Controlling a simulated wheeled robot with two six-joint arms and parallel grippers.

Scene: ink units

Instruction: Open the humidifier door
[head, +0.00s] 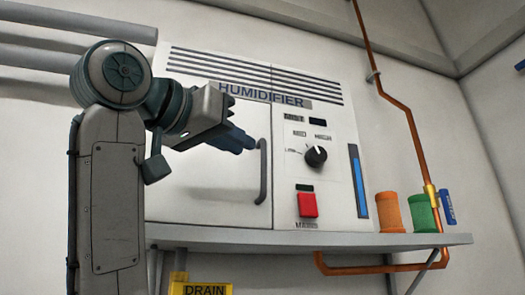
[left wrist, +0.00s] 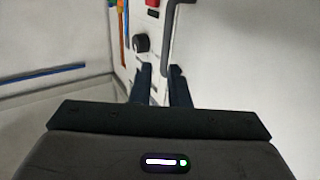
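The humidifier (head: 320,130) is a white unit with a vented top and a name label, standing on a grey shelf. Its door (head: 215,190) is the flat panel at left and looks shut. The grey vertical door handle (head: 263,172) is on the door's right edge; it also shows at the top of the left wrist view (left wrist: 166,30). My left gripper (head: 246,144) is just left of the handle's upper end. In the left wrist view its two dark fingers (left wrist: 161,82) stand apart, with the handle ahead of them. Contact cannot be told. My right gripper is not in view.
Right of the door are a black knob (head: 316,156), a red button (head: 307,204) and a blue gauge (head: 359,182). Orange (head: 390,212) and green (head: 423,213) spools stand on the shelf (head: 330,241). A copper pipe (head: 400,105) runs down the wall.

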